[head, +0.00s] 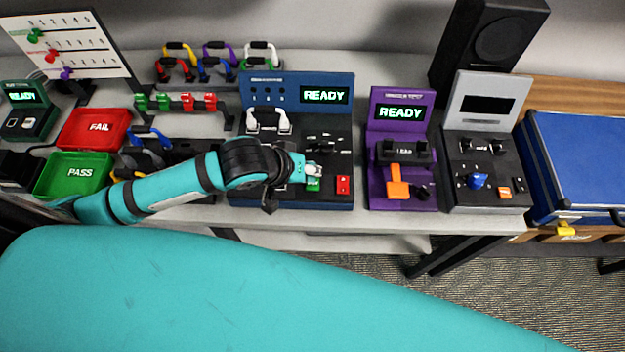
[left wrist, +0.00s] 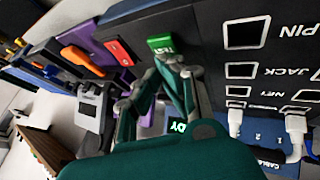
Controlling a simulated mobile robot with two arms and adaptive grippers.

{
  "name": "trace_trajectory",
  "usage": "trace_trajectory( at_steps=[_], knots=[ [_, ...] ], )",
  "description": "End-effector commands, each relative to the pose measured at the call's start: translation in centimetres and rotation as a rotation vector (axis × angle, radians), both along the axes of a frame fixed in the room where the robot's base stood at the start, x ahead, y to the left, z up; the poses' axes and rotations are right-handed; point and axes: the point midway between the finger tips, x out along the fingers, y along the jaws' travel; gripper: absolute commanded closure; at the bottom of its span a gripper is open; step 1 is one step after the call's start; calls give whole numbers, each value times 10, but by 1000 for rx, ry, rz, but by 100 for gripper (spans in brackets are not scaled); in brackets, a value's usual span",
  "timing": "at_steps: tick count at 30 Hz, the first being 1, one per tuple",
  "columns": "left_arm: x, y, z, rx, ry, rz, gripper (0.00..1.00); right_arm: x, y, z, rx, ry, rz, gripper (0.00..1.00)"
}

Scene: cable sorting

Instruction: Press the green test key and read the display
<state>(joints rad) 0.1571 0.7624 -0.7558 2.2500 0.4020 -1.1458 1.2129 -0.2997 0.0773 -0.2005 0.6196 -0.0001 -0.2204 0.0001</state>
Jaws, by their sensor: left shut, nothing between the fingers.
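The blue cable tester (head: 297,82) stands at the middle of the bench. Its display (head: 325,95) reads READY in green. The green test key (head: 313,185) is at its front, left of a red key (head: 343,184). My left gripper (head: 312,172) is shut and empty, with its tips at the green key. In the left wrist view the green key (left wrist: 160,43), marked TEST, shows just beyond the fingertips (left wrist: 171,62). I cannot tell whether they touch it. A white cable (head: 268,122) sits on the tester's left side. My right gripper is not in view.
A purple tester (head: 375,105) reading READY and a grey tester (head: 452,100) with a dark display stand to the right. A red FAIL tray (head: 75,142), a green PASS tray (head: 50,188) and a cable rack are left. A blue case (head: 580,150) is far right.

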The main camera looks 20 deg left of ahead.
Motion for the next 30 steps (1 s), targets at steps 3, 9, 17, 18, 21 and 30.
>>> trace_trajectory(
  at_steps=[3, 9, 17, 18, 21, 30],
  knots=[
    [0, 0, 0, 0, 0, 0, 100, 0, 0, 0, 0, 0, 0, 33],
    [0, 0, -2, 0, 2, 1, 100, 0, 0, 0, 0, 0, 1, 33],
    [0, 0, -6, 0, 2, 1, 100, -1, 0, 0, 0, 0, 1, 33],
    [0, 0, -6, 0, 2, 1, 100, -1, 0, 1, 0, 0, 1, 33],
    [0, 0, -7, -1, 0, 1, 100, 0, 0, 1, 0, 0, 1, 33],
    [0, 0, -8, 0, 1, 0, 100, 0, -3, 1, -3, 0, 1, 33]
  ],
)
